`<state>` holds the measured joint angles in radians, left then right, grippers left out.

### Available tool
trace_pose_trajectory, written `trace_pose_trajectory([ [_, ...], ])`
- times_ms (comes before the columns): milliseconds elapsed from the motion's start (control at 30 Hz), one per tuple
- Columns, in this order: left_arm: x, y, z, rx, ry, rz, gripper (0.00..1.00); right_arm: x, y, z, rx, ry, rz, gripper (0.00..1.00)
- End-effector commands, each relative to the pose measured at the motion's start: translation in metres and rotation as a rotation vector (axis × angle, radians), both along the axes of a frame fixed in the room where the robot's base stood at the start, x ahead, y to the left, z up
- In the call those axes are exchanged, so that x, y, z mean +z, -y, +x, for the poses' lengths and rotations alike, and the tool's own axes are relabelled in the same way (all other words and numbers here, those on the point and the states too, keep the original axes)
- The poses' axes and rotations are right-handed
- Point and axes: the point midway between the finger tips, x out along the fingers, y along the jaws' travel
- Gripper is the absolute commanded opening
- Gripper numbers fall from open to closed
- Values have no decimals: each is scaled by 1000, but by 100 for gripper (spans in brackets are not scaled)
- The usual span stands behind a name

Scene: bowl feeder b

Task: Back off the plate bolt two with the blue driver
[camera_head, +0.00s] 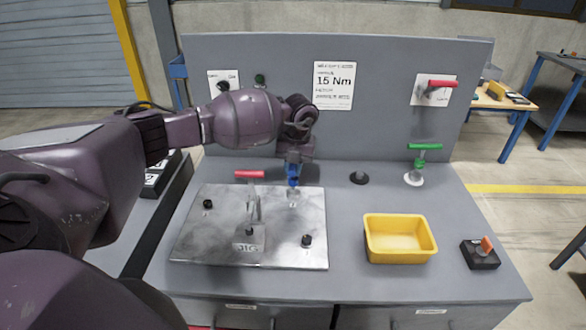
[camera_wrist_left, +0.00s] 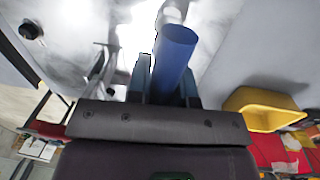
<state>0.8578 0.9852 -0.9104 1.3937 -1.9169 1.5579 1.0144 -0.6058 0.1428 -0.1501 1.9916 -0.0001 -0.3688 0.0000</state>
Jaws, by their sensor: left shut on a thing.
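My left gripper (camera_head: 294,166) points down over the back right part of the metal plate (camera_head: 200,240). It is shut on the blue driver (camera_head: 293,180), which stands about upright above the plate's back right corner. In the left wrist view the blue handle (camera_wrist_left: 174,48) sits between the fingers of my left gripper (camera_wrist_left: 164,78). The driver's lower end is over a pale spot on the plate; contact with a bolt there cannot be made out. Dark bolts show at the plate's left (camera_head: 208,204) and front right (camera_head: 306,240). My right gripper is not in view.
A yellow bin (camera_head: 400,257), a green-handled tool (camera_head: 424,147), a black puck (camera_head: 359,178) and a black switch box (camera_head: 480,254) stand to the right. A grey panel (camera_head: 390,70) closes the back.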

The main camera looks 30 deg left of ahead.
Motion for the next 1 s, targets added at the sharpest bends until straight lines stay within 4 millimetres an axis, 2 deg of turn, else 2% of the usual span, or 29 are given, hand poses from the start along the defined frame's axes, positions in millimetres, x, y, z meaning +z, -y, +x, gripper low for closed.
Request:
trace_pose_trajectory([
  [133,0,0,0,-67,1,0,0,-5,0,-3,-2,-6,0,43],
  [433,1,0,0,-75,2,-1,0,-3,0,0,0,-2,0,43],
  [1000,20,0,0,-74,2,-1,0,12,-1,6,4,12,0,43],
])
